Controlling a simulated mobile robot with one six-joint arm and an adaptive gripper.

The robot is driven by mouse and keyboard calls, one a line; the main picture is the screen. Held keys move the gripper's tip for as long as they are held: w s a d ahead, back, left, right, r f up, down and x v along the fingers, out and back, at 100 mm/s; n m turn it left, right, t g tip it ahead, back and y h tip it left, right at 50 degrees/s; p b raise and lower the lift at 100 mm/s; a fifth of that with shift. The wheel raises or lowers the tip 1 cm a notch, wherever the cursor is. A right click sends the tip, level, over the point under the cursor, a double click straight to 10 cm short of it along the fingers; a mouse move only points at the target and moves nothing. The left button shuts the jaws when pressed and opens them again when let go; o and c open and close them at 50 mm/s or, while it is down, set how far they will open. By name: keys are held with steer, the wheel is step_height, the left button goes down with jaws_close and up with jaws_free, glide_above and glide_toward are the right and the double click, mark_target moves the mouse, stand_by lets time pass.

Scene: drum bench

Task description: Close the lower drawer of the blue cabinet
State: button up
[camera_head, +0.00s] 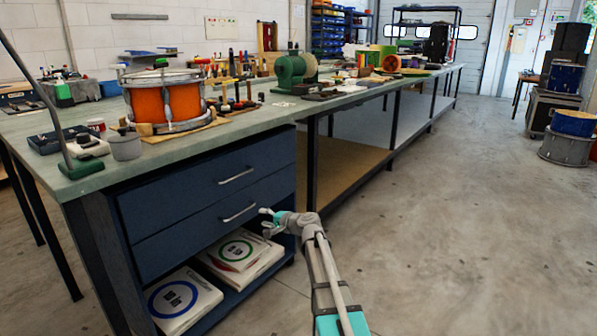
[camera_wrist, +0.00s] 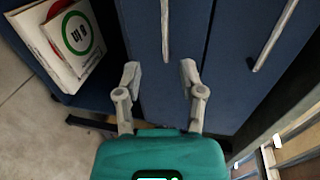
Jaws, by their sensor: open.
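The blue cabinet (camera_head: 208,160) sits under the near end of the bench, with two drawers. Its lower drawer (camera_head: 175,242) has a grey bar handle (camera_head: 240,213); its front looks nearly in line with the upper drawer (camera_head: 165,198), and I cannot tell if a small gap remains. My gripper (camera_head: 267,222) is near the right end of the lower drawer's front. In the wrist view my gripper (camera_wrist: 160,72) is open and empty, its fingers spread before the lower drawer (camera_wrist: 150,100), whose handle (camera_wrist: 165,30) lies beyond the fingertips. Contact cannot be seen.
An open shelf below the drawers holds white boxes, one with a green ring (camera_head: 238,249) and one with a blue ring (camera_head: 175,300). The bench top (camera_head: 100,180) carries an orange drum (camera_head: 165,103) and tools. The concrete floor (camera_head: 450,230) to the right is clear.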

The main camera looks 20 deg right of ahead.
steer(key=r+p+v, duration=0.1)
steer(key=p+v, duration=0.1)
steer(key=v, duration=0.4)
steer(key=w+d+r+m+g+h+p, duration=0.1)
steer(key=w+d+r+m+g+p, duration=0.2)
steer(key=m+p, duration=0.6)
steer(key=w+d+r+m+g+h+p, duration=0.2)
steer(key=w+d+r+m+p, duration=0.5)
steer(key=d+m+p, duration=0.2)
steer(key=shift+w+g+p, duration=0.35)
steer(key=shift+g+p, duration=0.05)
steer(key=shift+p, duration=0.25)
stand_by(0.4)
steer(key=shift+s+a+f, duration=0.1)
steer(key=shift+a, duration=0.05)
stand_by(0.5)
